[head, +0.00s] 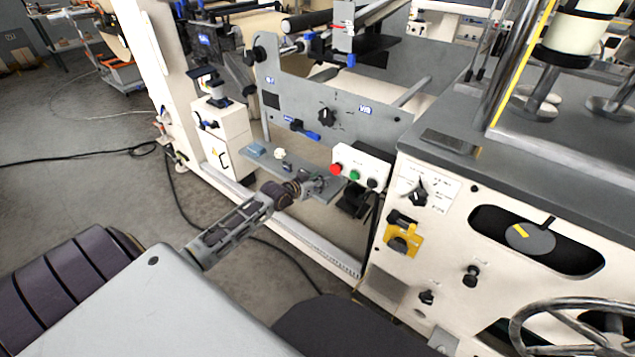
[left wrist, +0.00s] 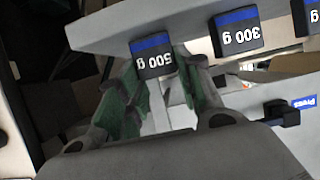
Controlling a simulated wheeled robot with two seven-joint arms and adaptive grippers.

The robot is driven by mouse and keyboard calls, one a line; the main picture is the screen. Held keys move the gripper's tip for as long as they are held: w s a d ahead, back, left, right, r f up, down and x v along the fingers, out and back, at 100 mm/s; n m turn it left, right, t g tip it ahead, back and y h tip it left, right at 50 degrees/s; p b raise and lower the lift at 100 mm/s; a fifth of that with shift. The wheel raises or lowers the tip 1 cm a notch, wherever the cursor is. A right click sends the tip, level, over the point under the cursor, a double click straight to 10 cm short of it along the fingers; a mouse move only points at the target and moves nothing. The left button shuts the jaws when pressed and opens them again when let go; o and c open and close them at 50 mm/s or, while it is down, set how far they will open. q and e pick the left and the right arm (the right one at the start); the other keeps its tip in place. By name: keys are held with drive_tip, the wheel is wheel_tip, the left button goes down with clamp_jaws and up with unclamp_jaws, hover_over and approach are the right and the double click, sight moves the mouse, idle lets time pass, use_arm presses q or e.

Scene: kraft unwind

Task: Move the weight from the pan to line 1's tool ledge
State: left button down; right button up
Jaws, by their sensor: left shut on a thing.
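My left gripper (head: 318,182) is at the near right part of the grey tool ledge (head: 262,161), below the button box. In the left wrist view, the green-lined fingers of my left gripper (left wrist: 158,85) are shut on a dark block with a blue band, the 500 g weight (left wrist: 152,57). The weight is at the ledge (left wrist: 120,25); I cannot tell whether it touches it. A similar 300 g weight (left wrist: 237,32) stands to the right, apart from it. I cannot make out the pan. My right gripper is not in view.
A white button box (head: 360,166) with red and green buttons is close beside my left gripper. A grey panel (head: 340,117) with a knob rises behind the ledge. A white machine cabinet (head: 440,240) stands to the right. A third block (left wrist: 311,15) is cut off by the wrist view's edge.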

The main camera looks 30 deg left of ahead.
use_arm(q)
drive_tip(key=c, duration=1)
unclamp_jaws()
drive_tip(key=shift+o, duration=0.2)
drive_tip(key=shift+f, duration=0.1)
drive_tip(key=shift+s, duration=0.1)
drive_tip(key=shift+s+r, duration=0.15)
drive_tip(key=shift+r, duration=0.05)
drive_tip(key=shift+p+v, duration=0.3)
drive_tip(key=shift+v, duration=0.5)
drive_tip(key=p+v, duration=0.2)
drive_tip(key=v, duration=0.7)
drive_tip(key=shift+s+r, duration=0.25)
drive_tip(key=shift+s, duration=0.1)
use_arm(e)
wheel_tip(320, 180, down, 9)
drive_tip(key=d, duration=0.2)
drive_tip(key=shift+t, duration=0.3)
